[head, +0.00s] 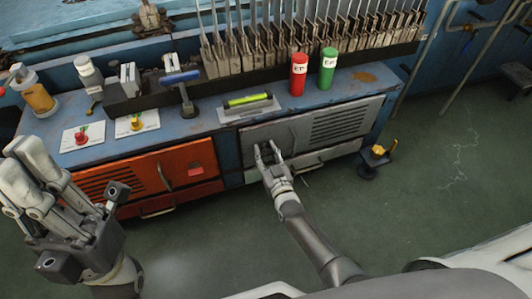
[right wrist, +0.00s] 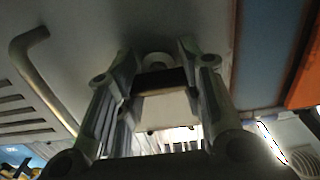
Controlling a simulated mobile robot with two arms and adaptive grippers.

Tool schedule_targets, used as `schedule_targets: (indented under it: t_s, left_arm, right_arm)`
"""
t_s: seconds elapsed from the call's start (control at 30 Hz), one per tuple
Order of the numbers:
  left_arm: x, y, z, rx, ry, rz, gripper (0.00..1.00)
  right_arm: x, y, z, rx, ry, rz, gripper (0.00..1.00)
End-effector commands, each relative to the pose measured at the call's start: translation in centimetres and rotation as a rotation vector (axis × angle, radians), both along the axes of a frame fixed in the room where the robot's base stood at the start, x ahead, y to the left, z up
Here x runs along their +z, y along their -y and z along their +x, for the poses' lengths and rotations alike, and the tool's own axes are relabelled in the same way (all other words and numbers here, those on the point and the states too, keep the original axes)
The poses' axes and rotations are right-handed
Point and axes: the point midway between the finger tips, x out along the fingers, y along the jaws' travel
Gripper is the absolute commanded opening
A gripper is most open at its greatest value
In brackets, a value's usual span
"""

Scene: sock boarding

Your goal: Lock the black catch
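My right gripper (head: 267,150) is at the front of the grey door (head: 345,122), near its left edge. Its fingers are apart, one on each side of a catch (right wrist: 160,78) with a dark top strip and a pale face, seen in the right wrist view. I cannot tell whether the fingers touch it. In the head view the gripper hides this catch. A red catch (head: 195,169) sits on the orange door (head: 135,180) to the left. My left gripper (head: 32,165) is raised at the left, away from the doors; its finger gap is unclear.
The blue bench top (head: 205,122) holds a red can (head: 298,75), a green can (head: 327,69), a green-yellow level (head: 247,100) and a blue-handled tool (head: 183,85). A curved handle (right wrist: 30,42) is beside my right gripper. A black stand (head: 374,162) is on the floor at right.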

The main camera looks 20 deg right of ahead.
Motion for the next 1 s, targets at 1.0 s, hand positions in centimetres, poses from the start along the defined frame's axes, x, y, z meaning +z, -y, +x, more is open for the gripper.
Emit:
schedule_targets:
  t_s: [1.0]
  left_arm:
    - [0.1, -0.1, 0.0, 0.001, 0.004, -0.002, 0.00]
  right_arm:
    - [0.0, 0.4, -1.9, -0.004, 0.003, -0.007, 0.64]
